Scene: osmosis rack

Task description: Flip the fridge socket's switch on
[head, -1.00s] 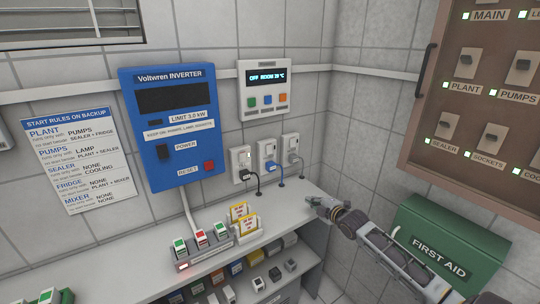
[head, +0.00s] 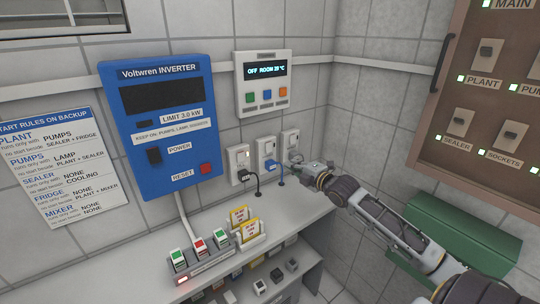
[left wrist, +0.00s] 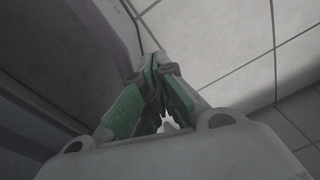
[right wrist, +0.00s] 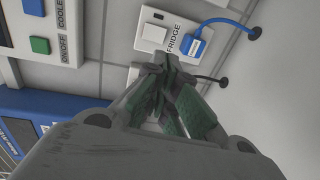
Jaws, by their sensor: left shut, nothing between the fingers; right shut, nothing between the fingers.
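The fridge socket, labelled FRIDGE (right wrist: 174,40), is a pale wall plate with a blue plug (right wrist: 200,42) and a small white switch (right wrist: 155,33) in the right wrist view. The head view shows it as the middle socket (head: 265,148). I cannot tell the switch's position. My right gripper (right wrist: 165,62) is shut and empty, its fingertips close to the plate beside the switch; contact is unclear. In the head view the right gripper (head: 297,167) covers the lower part of the right-hand socket. My left gripper (left wrist: 160,65) is shut and empty, away from the sockets.
A socket with a black plug (head: 238,160) is on the left, near the cooler panel (head: 264,82) and blue inverter (head: 170,125). Below is a shelf (head: 290,215) with a switch strip (head: 205,258) and yellow cards. A breaker cabinet (head: 430,150) and green first-aid box (head: 460,235) stand right.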

